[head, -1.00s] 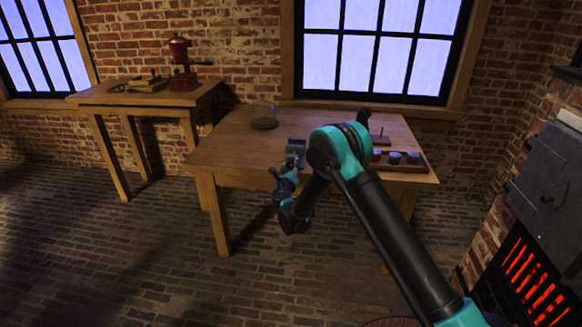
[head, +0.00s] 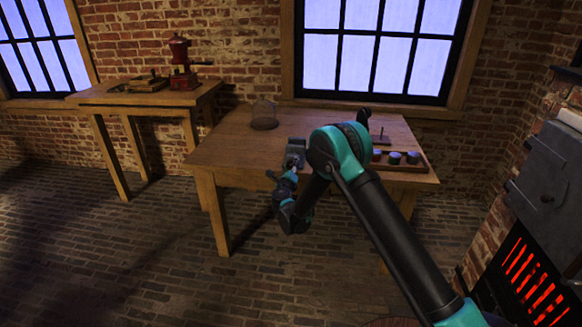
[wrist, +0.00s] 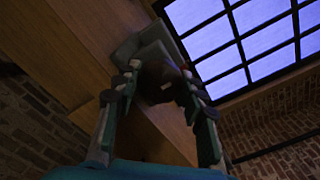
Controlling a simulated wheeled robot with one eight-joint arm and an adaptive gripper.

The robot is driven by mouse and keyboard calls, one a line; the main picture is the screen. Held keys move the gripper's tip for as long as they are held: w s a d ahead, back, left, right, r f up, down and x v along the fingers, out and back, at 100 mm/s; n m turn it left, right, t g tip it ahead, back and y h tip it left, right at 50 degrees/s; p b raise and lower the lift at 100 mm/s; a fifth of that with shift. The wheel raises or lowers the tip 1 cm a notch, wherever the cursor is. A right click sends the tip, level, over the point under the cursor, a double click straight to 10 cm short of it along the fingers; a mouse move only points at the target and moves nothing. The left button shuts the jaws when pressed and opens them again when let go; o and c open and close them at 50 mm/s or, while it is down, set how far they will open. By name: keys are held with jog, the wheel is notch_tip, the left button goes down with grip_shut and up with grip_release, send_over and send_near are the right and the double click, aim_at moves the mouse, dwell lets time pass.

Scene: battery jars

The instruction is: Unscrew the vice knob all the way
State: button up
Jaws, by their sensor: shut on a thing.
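The grey vice (head: 294,152) is fixed at the front edge of the wooden table (head: 235,150). In the wrist view the vice (wrist: 133,42) shows as a grey block beyond a dark round knob (wrist: 160,78). My gripper (head: 291,172) is in front of the vice, below the table top level. In the wrist view my gripper (wrist: 160,84) has one finger on each side of the knob and is shut on it. The knob's far side and its thread are hidden, and the wrist view is dark.
A side table (head: 100,97) holds a red grinder (head: 182,70). A glowing stove (head: 535,185) stands at right.

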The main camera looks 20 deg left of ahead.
jog(key=o, duration=1.2)
jog(key=shift+c, duration=0.2)
jog(key=shift+s, duration=0.1)
jog(key=v, duration=1.2)
